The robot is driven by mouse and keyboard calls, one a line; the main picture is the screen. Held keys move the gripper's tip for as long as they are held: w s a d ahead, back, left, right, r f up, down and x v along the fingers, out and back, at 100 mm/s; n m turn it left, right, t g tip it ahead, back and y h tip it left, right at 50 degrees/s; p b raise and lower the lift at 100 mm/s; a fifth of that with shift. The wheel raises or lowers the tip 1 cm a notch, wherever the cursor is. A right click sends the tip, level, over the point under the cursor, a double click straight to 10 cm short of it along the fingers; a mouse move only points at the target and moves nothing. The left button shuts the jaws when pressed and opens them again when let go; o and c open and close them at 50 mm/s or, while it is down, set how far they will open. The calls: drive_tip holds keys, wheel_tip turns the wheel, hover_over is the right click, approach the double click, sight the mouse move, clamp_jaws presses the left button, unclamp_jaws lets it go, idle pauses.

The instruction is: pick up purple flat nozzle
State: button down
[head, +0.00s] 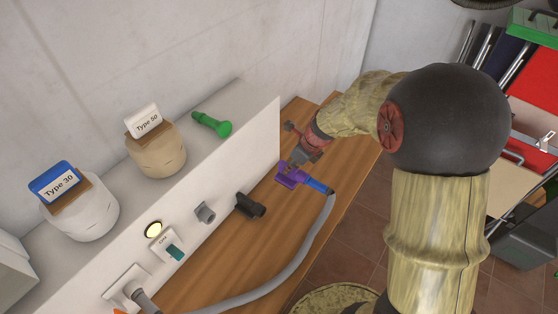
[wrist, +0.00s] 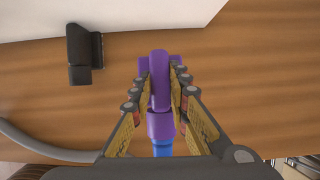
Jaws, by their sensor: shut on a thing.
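The purple flat nozzle (head: 290,176) is on the end of a blue piece joined to a grey hose, over the wooden bench top in the head view. In the wrist view the nozzle (wrist: 159,88) lies between the two fingers, its wide flat end pointing away and the blue piece (wrist: 162,149) toward me. My gripper (wrist: 160,80) is shut on the nozzle, one finger on each side. In the head view my gripper (head: 303,158) reaches down onto it from above. I cannot tell whether the nozzle touches the bench.
A black nozzle (head: 250,205) lies on the wooden bench (head: 225,258) to the left. The grey hose (head: 290,277) curves along the bench from a white wall unit. A green nozzle (head: 212,124) and two labelled bags stand on the white ledge (head: 185,170).

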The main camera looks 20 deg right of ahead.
sight(325, 187)
drive_tip(key=s+d, duration=0.2)
drive_tip(key=s, duration=0.1)
drive_tip(key=s+d, duration=0.3)
drive_tip(key=s, duration=0.1)
drive_tip(key=s+d, duration=0.3)
drive_tip(key=shift+s+p, duration=0.35)
drive_tip(key=shift+s, duration=0.05)
drive_tip(key=c, duration=2.3)
unclamp_jaws()
drive_tip(key=shift+a, duration=0.1)
clamp_jaws()
